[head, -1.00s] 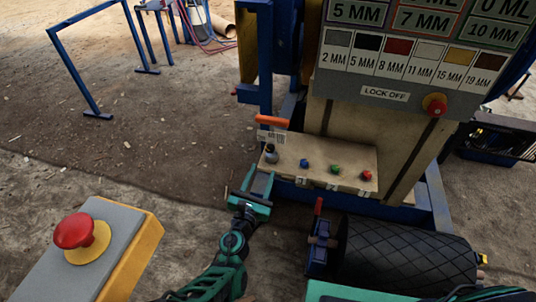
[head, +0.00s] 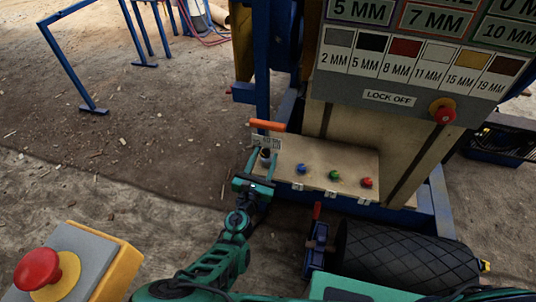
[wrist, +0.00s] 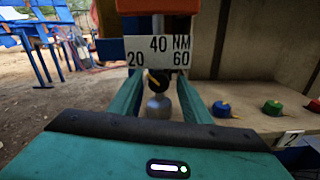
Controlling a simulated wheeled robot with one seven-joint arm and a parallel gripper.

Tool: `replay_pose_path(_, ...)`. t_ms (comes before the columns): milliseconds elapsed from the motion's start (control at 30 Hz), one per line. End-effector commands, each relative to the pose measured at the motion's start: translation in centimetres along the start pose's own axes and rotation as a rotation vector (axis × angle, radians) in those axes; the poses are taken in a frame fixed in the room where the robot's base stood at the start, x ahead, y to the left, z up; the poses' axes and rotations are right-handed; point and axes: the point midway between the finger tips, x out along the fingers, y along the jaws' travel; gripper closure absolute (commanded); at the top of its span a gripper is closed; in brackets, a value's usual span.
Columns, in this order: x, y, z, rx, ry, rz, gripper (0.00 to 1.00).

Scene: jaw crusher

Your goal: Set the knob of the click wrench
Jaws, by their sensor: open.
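The click wrench's black knob (wrist: 159,84) has a small yellow mark and sits above a grey rounded part, below a white scale plate (wrist: 158,50) reading 20, 40 NM and 60. Where the mark points is too small to read surely. The knob is small and partly hidden in the head view (head: 265,154). The orange handle (head: 267,125) lies just behind it. My gripper (head: 262,162) is open. In the wrist view its green fingers (wrist: 158,92) stand left and right of the knob, with gaps showing; I cannot tell whether their tips reach it.
Blue (head: 301,169), green (head: 334,175) and red (head: 366,183) knobs sit on the beige shelf to the right. A red stop button (head: 37,269) is at the lower left. A black roller (head: 400,258) is at the lower right. Open ground lies left.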

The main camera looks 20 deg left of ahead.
Motion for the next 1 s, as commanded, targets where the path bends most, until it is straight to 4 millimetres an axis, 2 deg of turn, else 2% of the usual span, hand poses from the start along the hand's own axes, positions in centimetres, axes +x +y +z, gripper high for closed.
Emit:
replay_pose_path(167, -0.13, 0.26, -0.04, 0.000, 0.001, 0.003, 0.56)
replay_pose_path(200, -0.14, 0.27, -0.04, 0.000, 0.001, 0.003, 0.58)
replay_pose_path(367, -0.19, 0.31, -0.04, 0.000, 0.001, 0.004, 0.97)
replay_pose_path(700, -0.25, 0.35, -0.05, 0.035, 0.001, 0.005, 0.97)
replay_pose_path(1000, -0.21, 0.23, -0.09, 0.217, 0.003, 0.003, 0.97)
